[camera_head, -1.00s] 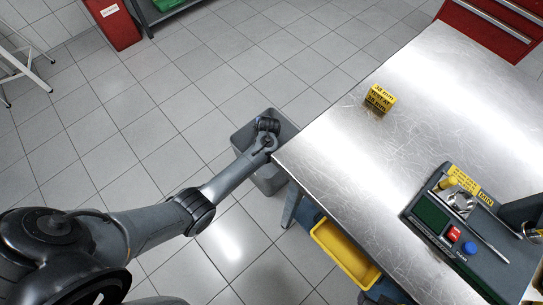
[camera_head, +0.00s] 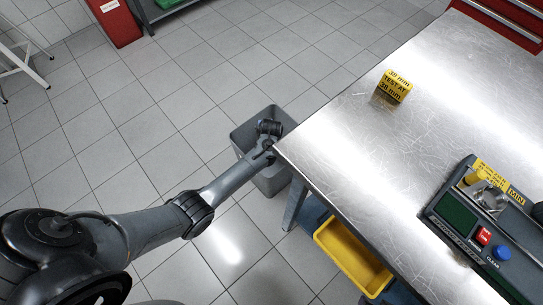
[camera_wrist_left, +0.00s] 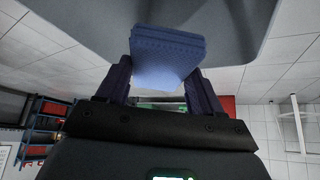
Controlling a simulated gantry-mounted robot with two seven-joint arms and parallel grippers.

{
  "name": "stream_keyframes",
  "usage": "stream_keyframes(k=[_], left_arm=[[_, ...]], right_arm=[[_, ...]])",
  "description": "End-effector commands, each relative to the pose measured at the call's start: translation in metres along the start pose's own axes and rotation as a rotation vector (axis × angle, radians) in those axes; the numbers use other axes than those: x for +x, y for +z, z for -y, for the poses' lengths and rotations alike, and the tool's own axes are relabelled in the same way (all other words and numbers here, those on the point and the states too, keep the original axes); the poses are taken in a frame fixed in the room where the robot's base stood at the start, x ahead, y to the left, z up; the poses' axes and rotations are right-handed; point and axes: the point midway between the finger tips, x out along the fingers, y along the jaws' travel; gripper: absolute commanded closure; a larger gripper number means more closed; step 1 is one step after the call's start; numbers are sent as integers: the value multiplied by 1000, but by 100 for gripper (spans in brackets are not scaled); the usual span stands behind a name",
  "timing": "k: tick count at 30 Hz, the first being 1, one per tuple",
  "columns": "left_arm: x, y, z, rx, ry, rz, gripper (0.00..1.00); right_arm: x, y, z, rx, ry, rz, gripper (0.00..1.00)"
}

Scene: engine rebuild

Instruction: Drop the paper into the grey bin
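The grey bin (camera_head: 280,178) stands on the floor beside the left edge of the metal table. My left gripper (camera_head: 268,128) is over the bin's opening, pointing down. In the left wrist view, the folded blue paper (camera_wrist_left: 165,55) sits between the two fingers of my left gripper (camera_wrist_left: 163,80), which touch it on both sides. The grey wall of the bin (camera_wrist_left: 245,25) shows behind the paper. In the head view the paper is too small and covered to make out clearly. My right gripper is not in view.
The metal table (camera_head: 350,150) carries a yellow marked block (camera_head: 393,87) and a grey test device (camera_head: 470,225) with red and blue buttons. A yellow tray (camera_head: 352,258) is under the table's edge. The tiled floor left of the bin is clear.

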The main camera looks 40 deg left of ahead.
Motion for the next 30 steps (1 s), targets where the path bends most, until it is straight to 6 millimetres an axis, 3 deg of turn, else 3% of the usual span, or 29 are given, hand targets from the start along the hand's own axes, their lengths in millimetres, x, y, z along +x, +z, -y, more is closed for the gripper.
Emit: stream_keyframes(k=[1, 5, 17, 30], left_arm=[[0, 0, 0, 0, 0, 0, 26], [0, 0, 0, 0, 0, 0, 6], [-6, -1, 0, 0, 0, 0, 5], [-74, -3, 0, 1, 1, -1, 5]], right_arm=[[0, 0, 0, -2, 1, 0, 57], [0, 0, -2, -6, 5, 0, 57], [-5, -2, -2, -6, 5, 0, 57], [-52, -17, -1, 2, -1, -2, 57]])
